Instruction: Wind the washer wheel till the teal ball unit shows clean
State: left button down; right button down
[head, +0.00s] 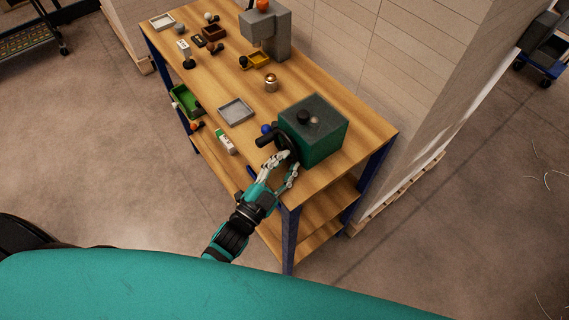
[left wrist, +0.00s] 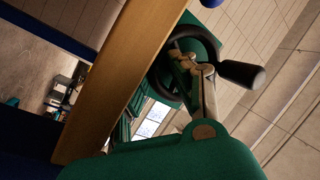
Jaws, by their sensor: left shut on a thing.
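My left gripper (head: 284,168) is at the wheel's lower rim. In the left wrist view the fingers are closed at the dark wheel ring (left wrist: 176,88), with the handle (left wrist: 242,73) sticking out right. I cannot make out a teal ball unit or whether it is clean. My right gripper is out of view.
On the bench (head: 190,82) are a grey tray (head: 236,111), a brass weight (head: 271,83), a green bin (head: 186,101), a white-and-green carton (head: 225,142) and a grey machine (head: 266,34). A pale stack stands behind the bench.

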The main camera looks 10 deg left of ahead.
pick_arm(q)
jog(key=shift+d, duration=0.1)
jog(key=c, duration=1.3)
grip_release()
jog(key=shift+c, duration=0.2)
jog(key=shift+o, duration=1)
jog(key=shift+w+d, duration=0.1)
